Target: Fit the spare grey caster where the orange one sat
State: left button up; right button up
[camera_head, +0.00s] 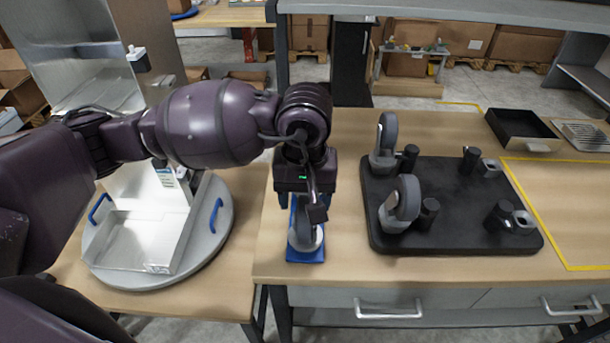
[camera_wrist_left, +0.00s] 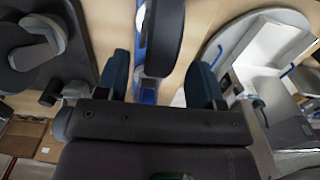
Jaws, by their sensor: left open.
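The spare grey caster (camera_head: 305,240) is on a narrow blue holder (camera_head: 305,256) at the left front of the bench. My left gripper (camera_head: 301,205) is over it and hides its upper part. In the left wrist view the open fingers of my left gripper (camera_wrist_left: 160,72) are on either side of the dark caster wheel (camera_wrist_left: 165,35), with gaps visible. A black base plate (camera_head: 450,232) bears two grey casters, a rear one (camera_head: 387,140) and a front one (camera_head: 402,203), on its left side. Its two right mounts carry no wheels. No orange caster is visible.
A round grey turntable (camera_head: 220,238) with blue handles and a pale metal bin (camera_head: 125,245) stands at left. A black open tray (camera_head: 522,132) and a slotted metal tray (camera_head: 585,135) are at back right. Yellow lines mark the bench's right side.

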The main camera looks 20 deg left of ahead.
pick_arm(q)
jog(key=shift+f, duration=1.1)
jog(key=shift+c, duration=0.2)
